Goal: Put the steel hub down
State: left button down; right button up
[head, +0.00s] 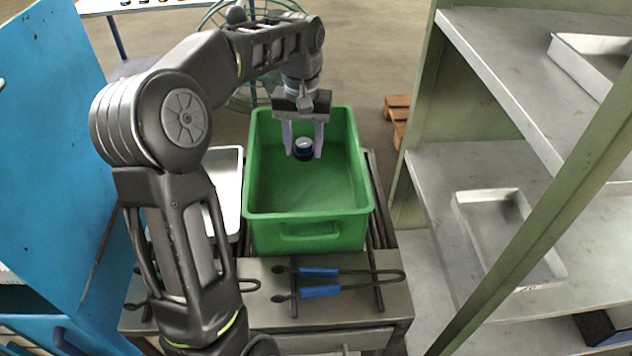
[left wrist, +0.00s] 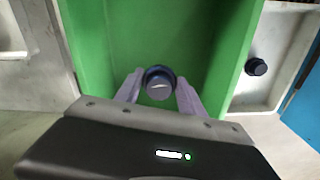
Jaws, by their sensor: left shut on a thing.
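The steel hub (head: 303,148) is a small dark round piece with a lighter top. My left gripper (head: 303,152) is shut on it, with one pale finger on each side. The gripper points down into the green crate (head: 307,229), and the hub is inside the crate's outline, toward its far end. In the left wrist view the hub (left wrist: 159,83) sits between the two fingertips, with the crate's green floor (left wrist: 150,30) behind it. I cannot tell whether the hub touches the floor. My right gripper is not in view.
The crate stands on a metal table (head: 335,310) with blue-handled tongs (head: 320,291) in front. A white tray (head: 228,165) is left of it; the left wrist view shows a dark piece (left wrist: 256,67) in a pale tray. A blue panel (head: 60,120) and grey shelves (head: 475,170) flank the table.

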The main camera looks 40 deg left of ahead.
pick_arm(q)
jog(key=shift+w, duration=0.2)
jog(key=shift+s, duration=0.1)
send_over(306, 188)
jog(key=shift+f+p, duration=0.35)
jog(key=shift+f, duration=2.8)
jog(key=shift+f, duration=1.9)
